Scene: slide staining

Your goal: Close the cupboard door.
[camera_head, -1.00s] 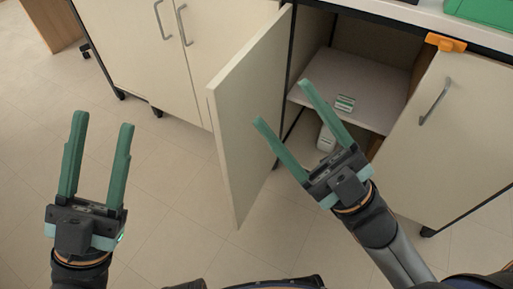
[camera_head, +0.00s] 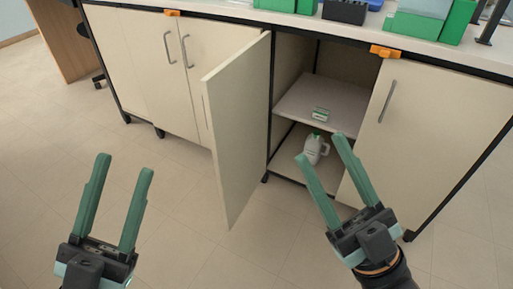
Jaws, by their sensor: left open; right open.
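The cupboard door (camera_head: 238,128) is a cream panel hinged on the left of the open cupboard. It stands swung outward, and part of its handle shows at its left face. The open cupboard has a middle shelf (camera_head: 345,112) with a small green and white item (camera_head: 321,114) on it. A white bottle (camera_head: 314,149) with a green top stands below. My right gripper (camera_head: 320,148) is open and empty, in front of the cupboard's lower part and right of the door. My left gripper (camera_head: 125,165) is open and empty, left of the door and apart from it.
A closed door (camera_head: 425,130) with a handle is at the right, and closed doors (camera_head: 150,60) are at the left. Orange clips (camera_head: 386,51) sit at the counter edge. Green boxes (camera_head: 416,25) and a dark block (camera_head: 344,11) stand on the counter. Floor in front is clear.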

